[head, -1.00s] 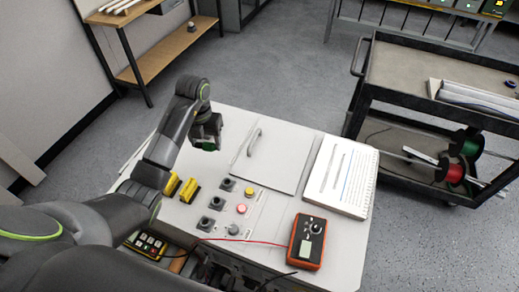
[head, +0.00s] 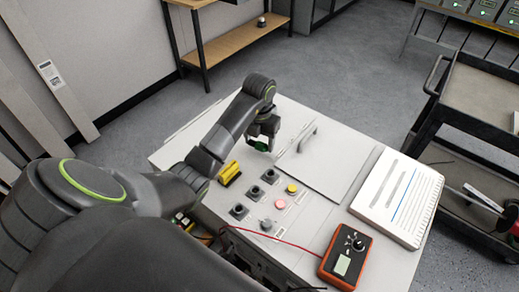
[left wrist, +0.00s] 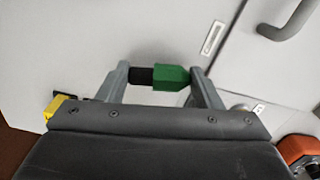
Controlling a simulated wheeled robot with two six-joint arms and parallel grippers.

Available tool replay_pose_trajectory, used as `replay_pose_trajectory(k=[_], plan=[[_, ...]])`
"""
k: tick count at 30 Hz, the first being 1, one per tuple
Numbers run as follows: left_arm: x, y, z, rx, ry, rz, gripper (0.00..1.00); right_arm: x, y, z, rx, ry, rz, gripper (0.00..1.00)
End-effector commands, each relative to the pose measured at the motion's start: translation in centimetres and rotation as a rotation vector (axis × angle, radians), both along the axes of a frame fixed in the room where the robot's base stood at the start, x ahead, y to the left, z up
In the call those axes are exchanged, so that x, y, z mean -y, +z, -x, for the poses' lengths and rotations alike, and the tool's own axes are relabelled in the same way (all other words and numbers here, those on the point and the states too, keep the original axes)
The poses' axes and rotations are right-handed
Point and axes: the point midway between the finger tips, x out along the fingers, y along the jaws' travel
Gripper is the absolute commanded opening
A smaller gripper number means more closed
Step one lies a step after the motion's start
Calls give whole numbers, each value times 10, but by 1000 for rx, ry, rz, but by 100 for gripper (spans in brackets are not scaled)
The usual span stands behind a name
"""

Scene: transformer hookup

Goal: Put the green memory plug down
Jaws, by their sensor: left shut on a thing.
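The green memory plug (head: 258,146) has a green body and a black end. In the left wrist view the plug (left wrist: 172,77) lies crosswise between the fingers of my left gripper (left wrist: 160,78), which is shut on it. In the head view my left gripper (head: 263,138) points down over the far left part of the white cabinet top (head: 310,180), left of the grey handle (head: 308,138). I cannot tell whether the plug touches the top. My right gripper is not in view.
A yellow block (head: 229,174), black switches (head: 254,193), an orange meter (head: 346,255) with a red lead and a spiral notebook (head: 398,197) are on the cabinet top. A dark cart (head: 480,130) stands to the right. A wooden shelf (head: 238,42) stands behind.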

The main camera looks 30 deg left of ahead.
Motion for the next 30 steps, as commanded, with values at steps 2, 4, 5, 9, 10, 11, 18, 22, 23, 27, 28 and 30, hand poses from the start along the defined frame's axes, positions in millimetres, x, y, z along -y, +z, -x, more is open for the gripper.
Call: replay_pose_trajectory(k=[2, 4, 5, 9, 10, 11, 18, 22, 23, 27, 28, 30], plan=[[1, -14, 1, -7, 1, 3, 31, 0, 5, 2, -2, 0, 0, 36], [1, -21, 1, -4, 0, 1, 31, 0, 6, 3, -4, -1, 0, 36], [1, -23, 0, -3, 0, 1, 31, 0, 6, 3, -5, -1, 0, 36], [0, -24, 0, -1, 0, 0, 31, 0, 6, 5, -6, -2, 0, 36], [0, -24, 0, -1, 0, 0, 31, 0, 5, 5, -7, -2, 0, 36], [0, -24, 0, -1, 0, 0, 31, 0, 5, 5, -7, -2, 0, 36], [0, -27, 0, -1, 0, 0, 71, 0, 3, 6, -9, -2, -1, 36], [0, -27, 0, -1, 0, 0, 81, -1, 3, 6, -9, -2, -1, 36], [0, -27, 0, -1, 0, 0, 81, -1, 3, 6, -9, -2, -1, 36], [0, -27, 0, -1, 0, 0, 81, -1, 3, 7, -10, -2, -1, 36], [0, -27, 0, -1, 0, 0, 81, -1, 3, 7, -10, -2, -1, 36], [0, -26, 0, -1, 0, 0, 81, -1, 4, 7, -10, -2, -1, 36]])
